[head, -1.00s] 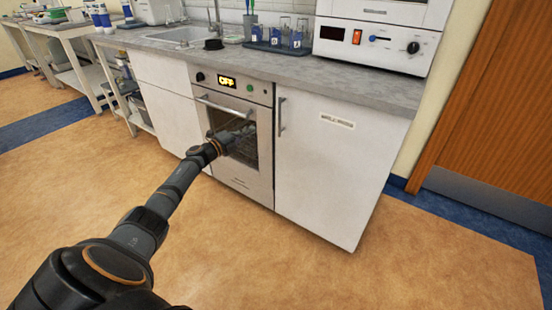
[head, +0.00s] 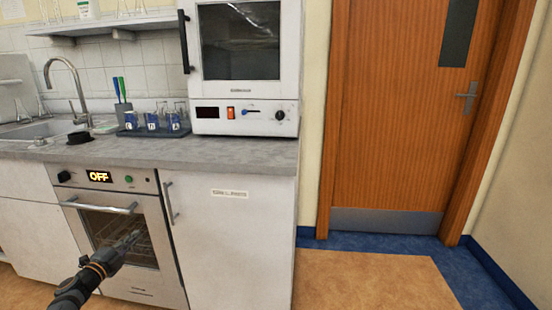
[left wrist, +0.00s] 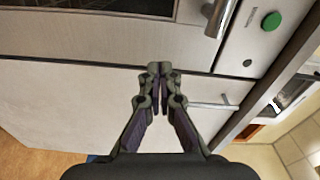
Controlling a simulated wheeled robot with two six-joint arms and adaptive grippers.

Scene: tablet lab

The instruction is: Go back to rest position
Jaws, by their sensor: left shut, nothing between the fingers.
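My left gripper (head: 130,240) is in front of the glass door of a built-in washer or oven (head: 108,232) in the head view. Its fingers are shut with nothing between them. In the left wrist view the fingers (left wrist: 159,72) are together at the tips, in front of the white cabinet fronts, with the appliance's handle (left wrist: 216,15) and green button (left wrist: 271,22) at the top. The appliance door is closed and its display (head: 100,176) reads OFF. My right gripper is not in view.
A grey counter (head: 215,153) carries a white oven (head: 245,115), a rack of labelled beakers (head: 152,124) and a sink with a tap (head: 75,90). A wooden door (head: 395,120) stands at the right. The floor (head: 360,280) before it is clear.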

